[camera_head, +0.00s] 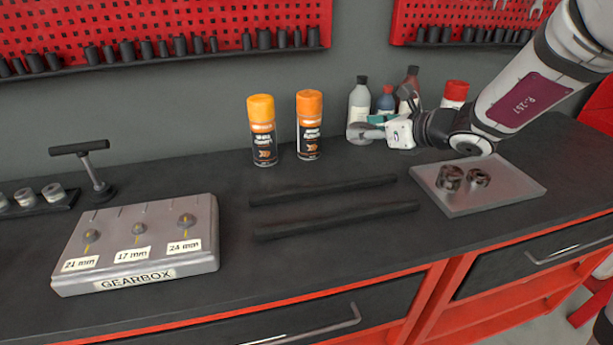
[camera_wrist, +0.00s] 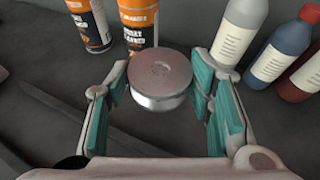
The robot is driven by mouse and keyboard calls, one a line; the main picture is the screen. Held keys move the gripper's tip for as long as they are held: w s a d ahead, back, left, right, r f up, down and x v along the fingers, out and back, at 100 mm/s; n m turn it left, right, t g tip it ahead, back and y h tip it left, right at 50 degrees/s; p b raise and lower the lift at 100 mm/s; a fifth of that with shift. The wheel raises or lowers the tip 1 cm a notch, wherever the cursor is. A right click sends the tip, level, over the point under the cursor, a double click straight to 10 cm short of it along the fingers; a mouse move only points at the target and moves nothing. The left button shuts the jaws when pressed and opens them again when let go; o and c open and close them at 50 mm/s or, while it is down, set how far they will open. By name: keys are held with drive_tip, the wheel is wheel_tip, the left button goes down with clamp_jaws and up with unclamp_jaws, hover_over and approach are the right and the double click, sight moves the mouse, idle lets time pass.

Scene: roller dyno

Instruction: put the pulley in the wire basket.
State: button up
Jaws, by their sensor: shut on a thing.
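A short silver metal cylinder with a flat round top, which I take for the pulley (camera_wrist: 160,82), sits between my teal-padded fingers in the wrist view. It also shows in the head view as a grey disc (camera_head: 357,131) at the tip of my gripper (camera_head: 374,130). My gripper is shut on it and holds it above the rear of the dark bench, just right of the orange spray cans. The fingers are on either side of it. I see no wire basket in either view.
Two orange spray cans (camera_head: 309,125) and several bottles (camera_head: 359,100) stand close behind the gripper. A grey tray (camera_head: 515,188) with dark ring parts is at right. Two black bars (camera_head: 335,219) lie mid-bench. A gearbox block (camera_head: 135,245) is at left.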

wheel_tip(320, 180, down, 10)
drive_tip(key=shift+b, duration=0.95)
drive_tip(key=shift+f, duration=0.1)
drive_tip(key=o, duration=1.5)
drive_tip(key=shift+o, duration=0.2)
drive_tip(key=shift+s+d+r, duration=0.15)
drive_tip(key=shift+r, duration=0.1)
drive_tip(key=p+v, duration=0.1)
drive_tip(key=v, duration=0.9)
drive_tip(key=shift+s+d, duration=0.15)
drive_tip(key=shift+s+d+r, duration=0.25)
drive_tip(key=shift+s+d, duration=0.05)
drive_tip(key=shift+s, duration=0.15)
